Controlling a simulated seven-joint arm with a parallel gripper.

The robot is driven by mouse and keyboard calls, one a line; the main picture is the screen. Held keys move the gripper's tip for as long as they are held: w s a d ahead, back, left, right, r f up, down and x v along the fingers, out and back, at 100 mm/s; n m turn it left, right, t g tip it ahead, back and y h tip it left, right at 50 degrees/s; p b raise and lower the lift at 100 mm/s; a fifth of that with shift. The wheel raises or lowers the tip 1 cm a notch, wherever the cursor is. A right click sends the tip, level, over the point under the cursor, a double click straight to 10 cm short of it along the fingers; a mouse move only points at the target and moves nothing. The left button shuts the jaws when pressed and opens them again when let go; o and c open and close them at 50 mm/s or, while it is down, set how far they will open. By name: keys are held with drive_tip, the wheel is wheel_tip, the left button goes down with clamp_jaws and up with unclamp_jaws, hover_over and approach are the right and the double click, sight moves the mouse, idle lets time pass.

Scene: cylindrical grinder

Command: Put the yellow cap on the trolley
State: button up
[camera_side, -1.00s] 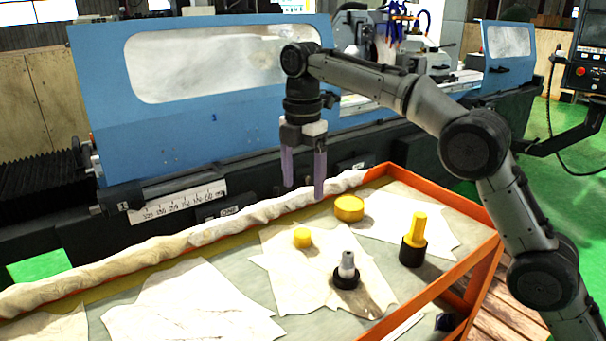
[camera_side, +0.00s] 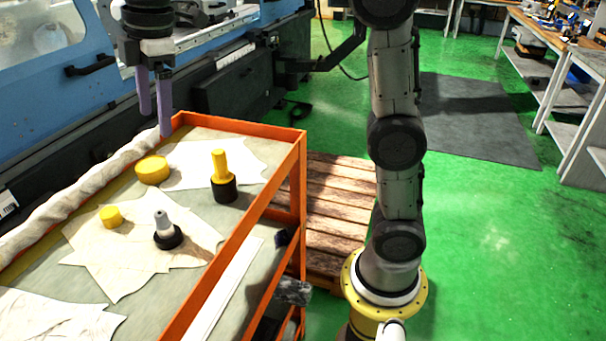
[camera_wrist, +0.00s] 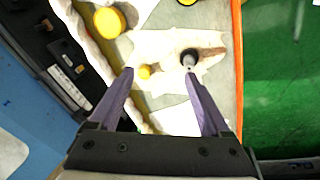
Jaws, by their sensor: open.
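The trolley (camera_side: 299,165) has an orange frame and a grey top with pale cloths. Two yellow caps rest on it in the side view: a large round one (camera_side: 152,170) near the back edge and a small one (camera_side: 111,217) on a cloth. Which one the task means is unclear. In the wrist view the large cap (camera_wrist: 109,22) is at the top left, and the small cap (camera_wrist: 145,71) appears between the fingertips, below them. My gripper (camera_side: 155,125) is open and empty, its purple fingers hanging above the trolley's back edge. It also shows in the wrist view (camera_wrist: 158,74).
A yellow cylinder on a black base (camera_side: 222,178) and a grey spindle with a black ring (camera_side: 165,230) stand on the trolley. A rolled cloth (camera_side: 90,185) lines its back edge. The blue grinder (camera_side: 40,90) stands behind. Green floor lies right.

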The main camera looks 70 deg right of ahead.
drive_tip(key=s+d+f+m+t, duration=0.1)
drive_tip(key=s+f+m, duration=0.3)
drive_tip(key=s, duration=0.4)
drive_tip(key=s+d+f+m+t, duration=0.1)
drive_tip(key=s+d+f+m, duration=0.2)
drive_tip(key=s, duration=0.4)
drive_tip(key=s+d+f+m+t, duration=0.1)
drive_tip(key=s+d+f+m, duration=0.1)
drive_tip(key=s+f+m, duration=0.3)
drive_tip(key=s, duration=0.3)
drive_tip(key=shift+s+d+m, duration=0.15)
drive_tip(key=shift+s+m, duration=0.2)
drive_tip(key=shift+m, duration=0.05)
